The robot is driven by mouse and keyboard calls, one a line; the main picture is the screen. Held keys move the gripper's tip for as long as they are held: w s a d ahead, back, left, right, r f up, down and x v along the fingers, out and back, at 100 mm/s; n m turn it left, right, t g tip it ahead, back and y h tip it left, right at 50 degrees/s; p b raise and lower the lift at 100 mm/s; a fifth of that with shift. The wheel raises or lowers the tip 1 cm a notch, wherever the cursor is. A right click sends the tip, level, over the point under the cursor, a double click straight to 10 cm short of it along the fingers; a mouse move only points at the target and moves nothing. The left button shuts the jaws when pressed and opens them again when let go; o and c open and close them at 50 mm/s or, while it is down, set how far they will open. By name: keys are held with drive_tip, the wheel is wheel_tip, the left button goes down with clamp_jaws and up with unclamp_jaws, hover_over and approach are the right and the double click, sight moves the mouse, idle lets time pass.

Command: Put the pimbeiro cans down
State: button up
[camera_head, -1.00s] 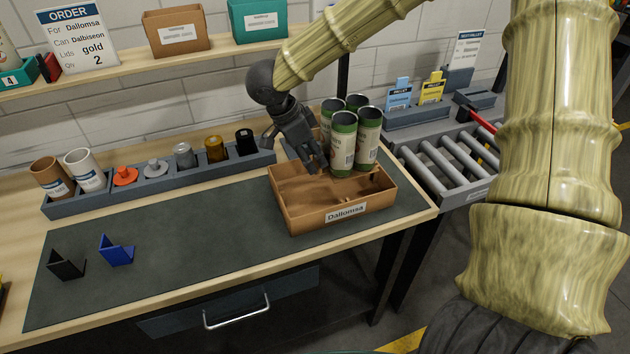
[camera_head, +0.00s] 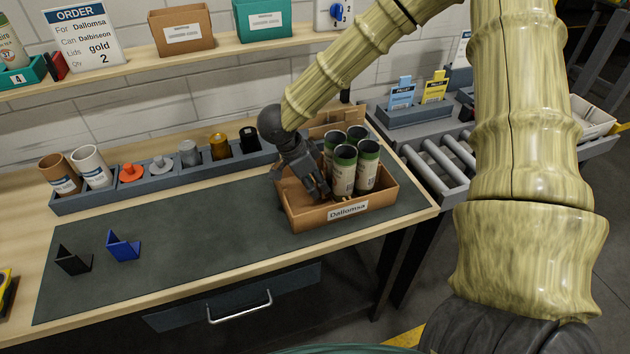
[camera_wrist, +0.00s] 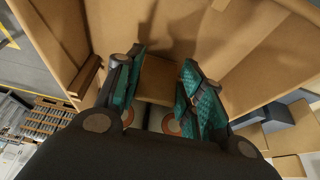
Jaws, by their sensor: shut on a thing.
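Several cans with green upper bands and pale labels (camera_head: 344,170) stand grouped in the right part of an open brown cardboard box (camera_head: 347,209) labelled Dallomsa. Their tops rise above the box wall; their bases are hidden by its front. The can print is too small to read. My gripper (camera_head: 322,189) reaches down into the box at the left side of the cans and is shut on them. In the wrist view, the green-padded fingers (camera_wrist: 160,85) point into the cardboard box (camera_wrist: 235,50). Two round ends with brownish rings (camera_wrist: 172,124) show between the fingers, partly hidden.
A grey rack (camera_head: 72,205) with cups, lids and small jars runs behind the dark mat (camera_head: 190,230). Black (camera_head: 74,260) and blue (camera_head: 123,246) holders stand at the mat's left. A roller conveyor (camera_head: 440,155) lies right of the table. The mat's middle is clear.

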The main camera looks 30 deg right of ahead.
drive_tip(key=shift+f, duration=0.1)
drive_tip(key=o, duration=1)
drive_tip(key=b+v, duration=0.1)
drive_tip(key=v, duration=1.1)
drive_tip(key=shift+a, duration=0.15)
